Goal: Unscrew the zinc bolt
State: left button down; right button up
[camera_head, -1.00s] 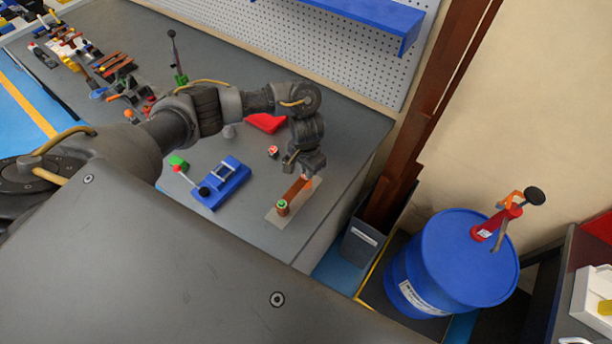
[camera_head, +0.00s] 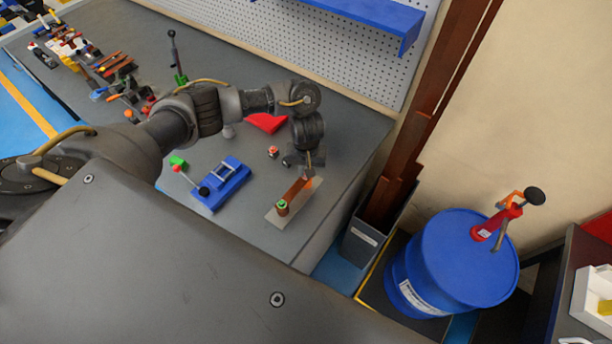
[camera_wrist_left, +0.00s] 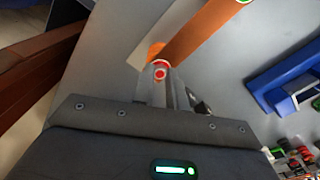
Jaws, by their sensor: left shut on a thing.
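My left gripper (camera_head: 310,168) points down at the far end of a copper-coloured bar (camera_head: 295,190), which lies on a thin grey-beige plate (camera_head: 283,220) on the bench. In the left wrist view the fingers (camera_wrist_left: 161,88) are shut on a small red-ringed piece, which I take to be the zinc bolt (camera_wrist_left: 160,70). Most of it is hidden between the fingers. An orange part (camera_wrist_left: 156,49) sits right beside it, at the end of the bar (camera_wrist_left: 203,28). A green-topped post (camera_head: 282,207) stands at the bar's near end. My right gripper is not in view.
A blue fixture (camera_head: 222,184) with a lever stands left of the plate. A small red-and-white piece (camera_head: 273,152) and a red object (camera_head: 266,123) lie behind. A grey bin (camera_head: 363,243) and a blue drum (camera_head: 462,262) stand beyond the bench's right edge.

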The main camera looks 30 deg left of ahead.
pick_arm(q)
jog(key=c, duration=1.6)
grip_release()
jog(key=shift+c, duration=0.2)
jog(key=m, duration=0.5)
jog(key=shift+m, duration=0.4)
jog(key=m, duration=0.5)
jog(key=shift+m, duration=0.3)
jog(key=m+b, duration=0.1)
jog(key=m, duration=0.4)
jog(key=shift+m, duration=0.4)
